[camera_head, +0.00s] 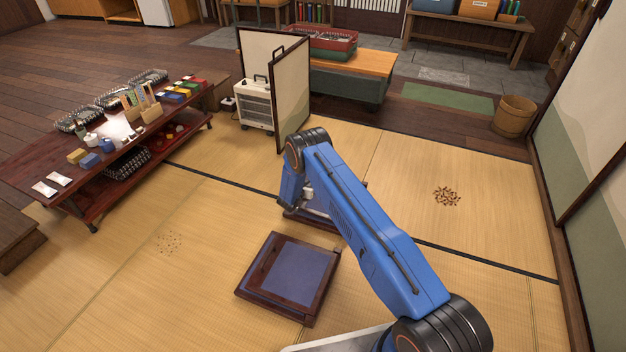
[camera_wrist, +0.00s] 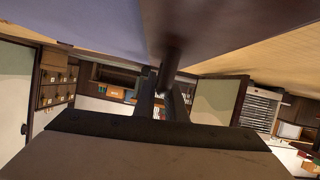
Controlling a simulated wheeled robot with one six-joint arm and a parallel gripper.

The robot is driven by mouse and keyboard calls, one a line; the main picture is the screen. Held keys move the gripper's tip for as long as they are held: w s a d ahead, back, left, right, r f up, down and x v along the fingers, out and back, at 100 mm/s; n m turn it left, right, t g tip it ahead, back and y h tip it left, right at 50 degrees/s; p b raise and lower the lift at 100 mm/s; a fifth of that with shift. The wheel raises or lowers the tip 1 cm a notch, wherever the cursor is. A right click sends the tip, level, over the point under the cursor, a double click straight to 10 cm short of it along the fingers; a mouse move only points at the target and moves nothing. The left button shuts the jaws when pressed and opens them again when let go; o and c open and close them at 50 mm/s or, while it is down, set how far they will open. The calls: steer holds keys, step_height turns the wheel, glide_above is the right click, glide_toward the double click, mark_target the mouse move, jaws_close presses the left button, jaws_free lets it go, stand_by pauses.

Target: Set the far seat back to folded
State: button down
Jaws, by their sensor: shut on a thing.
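The far seat (camera_head: 322,224) is mostly hidden behind my blue arm in the head view; only parts of its dark wooden frame show low on the tatami. In the wrist view, a blue-purple panel (camera_wrist: 75,20) and dark brown wood (camera_wrist: 225,22) fill the top, close to the camera. My gripper (camera_wrist: 167,85) is shut on a dark wooden part of the seat there; I cannot tell the back's exact angle. The near seat (camera_head: 297,272) lies flat on the tatami, with a blue pad in a dark frame.
A low red-brown table (camera_head: 72,203) with goods stands at the left. A folding screen (camera_head: 291,95) and a heater (camera_head: 254,108) stand behind the seats. Brown scattered bits (camera_head: 446,196) lie on the right mat, and faint specks (camera_head: 169,242) at the left. A basket (camera_head: 514,116) stands far right.

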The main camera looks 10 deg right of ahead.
steer(key=shift+w+a+f, duration=0.1)
steer(key=shift+a+f, duration=0.05)
steer(key=shift+f, duration=0.7)
steer(key=c, duration=1.8)
jaws_free()
steer(key=shift+f, duration=0.1)
steer(key=v, duration=1.7)
steer(key=shift+a, duration=0.1)
steer(key=shift+r, duration=0.2)
